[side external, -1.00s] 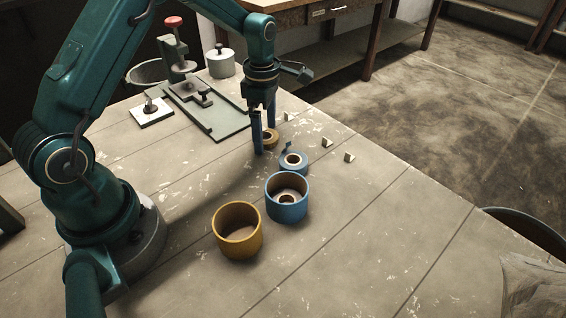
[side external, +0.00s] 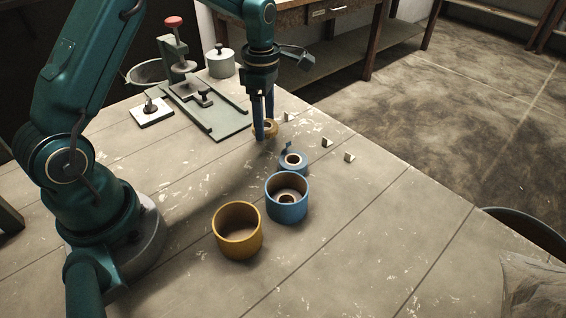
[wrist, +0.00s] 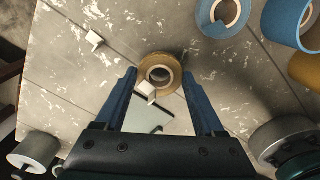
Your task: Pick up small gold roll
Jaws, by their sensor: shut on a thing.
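The small gold roll (side external: 265,128), with a pale core, is between the fingertips of my gripper (side external: 264,126). In the wrist view the gold roll (wrist: 160,73) sits at the tips of both blue fingers (wrist: 160,80), its core hole facing the camera. My gripper is shut on it. The roll appears slightly above the table, but the gap is hard to make out. The near finger hides part of the roll in the side view.
A blue roll (side external: 293,168) with a raised tape end lies nearby. A blue cup (side external: 288,212) holds another roll; a gold cup (side external: 238,246) looks empty. Small pale blocks (side external: 327,142) lie at the right. A green-grey press fixture (side external: 222,122) stands behind; the front table is clear.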

